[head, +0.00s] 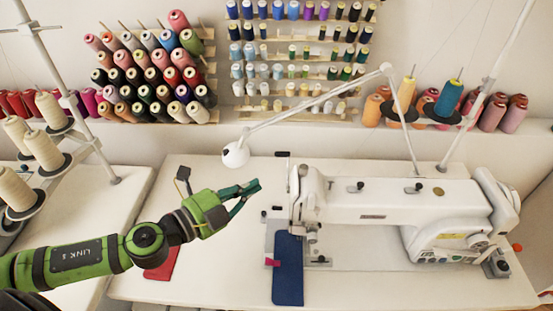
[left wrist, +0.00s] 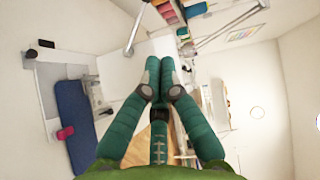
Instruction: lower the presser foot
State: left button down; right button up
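The white sewing machine (head: 385,203) stands on the white table, with its head (head: 306,195) at the left end. The presser foot area (head: 312,250) is under the head, next to a blue cloth (head: 288,275); the foot is too small to tell whether it is raised or lowered. The blue cloth also shows in the left wrist view (left wrist: 74,125). My left gripper (head: 258,185) is left of the machine head, apart from it. In the left wrist view its fingertips (left wrist: 160,66) are together with nothing visible between them. My right gripper is not in view.
A red cloth (head: 163,262) lies on the table (head: 205,285) beneath my left arm. A white lamp arm (head: 310,112) reaches over the table, its head (head: 235,155) above my gripper. Thread cones (head: 45,150) stand at left; spool racks line the wall.

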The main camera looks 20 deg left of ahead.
pick_arm(q)
jog(key=w+d+f+p, duration=0.1)
jog(key=w+p, duration=0.3)
jog(key=w, duration=0.6)
jog(key=shift+w+d+f, duration=0.15)
jog(key=shift+d+f, duration=0.05)
jog(key=shift+d, duration=0.6)
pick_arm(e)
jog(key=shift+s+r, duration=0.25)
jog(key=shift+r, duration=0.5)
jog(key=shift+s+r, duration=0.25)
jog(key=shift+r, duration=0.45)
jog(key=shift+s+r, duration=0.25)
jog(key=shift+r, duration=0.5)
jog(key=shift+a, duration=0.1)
